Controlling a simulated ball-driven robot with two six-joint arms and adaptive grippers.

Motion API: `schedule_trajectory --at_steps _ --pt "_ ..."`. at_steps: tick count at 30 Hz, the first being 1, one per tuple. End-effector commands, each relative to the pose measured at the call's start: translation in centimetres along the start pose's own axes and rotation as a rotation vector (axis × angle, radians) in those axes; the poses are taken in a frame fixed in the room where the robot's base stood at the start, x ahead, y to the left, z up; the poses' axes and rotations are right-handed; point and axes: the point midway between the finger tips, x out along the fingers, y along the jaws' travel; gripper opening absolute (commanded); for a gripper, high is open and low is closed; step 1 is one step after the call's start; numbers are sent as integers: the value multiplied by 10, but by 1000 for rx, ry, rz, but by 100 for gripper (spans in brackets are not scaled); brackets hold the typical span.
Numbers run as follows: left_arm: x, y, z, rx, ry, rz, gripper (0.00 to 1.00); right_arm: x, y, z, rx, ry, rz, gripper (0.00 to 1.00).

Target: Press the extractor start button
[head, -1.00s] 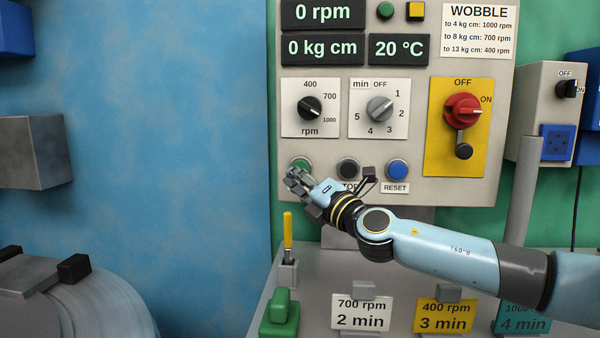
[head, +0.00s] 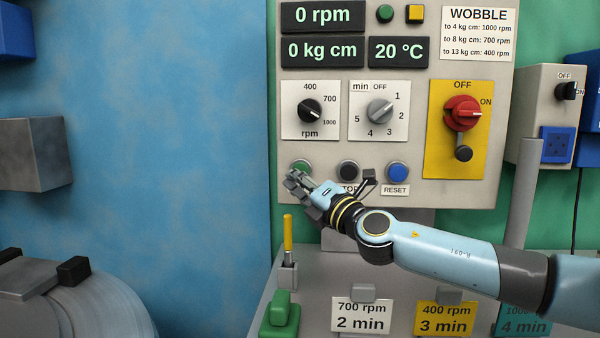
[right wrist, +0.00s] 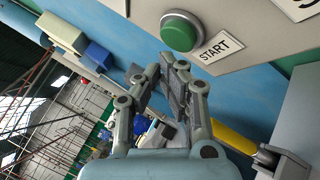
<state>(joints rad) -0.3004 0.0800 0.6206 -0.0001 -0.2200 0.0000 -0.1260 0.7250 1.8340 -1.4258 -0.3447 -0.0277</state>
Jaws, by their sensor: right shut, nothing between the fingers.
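The green start button (head: 301,165) is at the lower left of the grey control panel (head: 440,192). In the right wrist view the green button (right wrist: 179,32) shows whole in a grey ring, with a START label (right wrist: 216,46) beside it. My right gripper (head: 292,178) is shut and empty, just below the button in the head view. In the right wrist view its fingertips (right wrist: 168,64) are close below the button, with a small gap showing in the picture; I cannot tell the exact depth. My left gripper is not in view.
The black stop button (head: 348,169) and blue reset button (head: 398,170) sit to the right. Above are the rpm dial (head: 310,111), minute dial (head: 380,111) and red switch (head: 461,112). Below stand a yellow-handled tool (head: 288,235) and several cards, including 700 rpm (head: 360,316).

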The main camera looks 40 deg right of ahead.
Motion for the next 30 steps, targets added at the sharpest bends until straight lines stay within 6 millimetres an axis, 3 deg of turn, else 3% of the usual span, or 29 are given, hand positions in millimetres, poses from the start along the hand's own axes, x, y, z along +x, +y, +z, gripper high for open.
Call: schedule_trajectory --at_steps 30 --pt "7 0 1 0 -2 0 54 7 -5 5 -1 0 0 0"
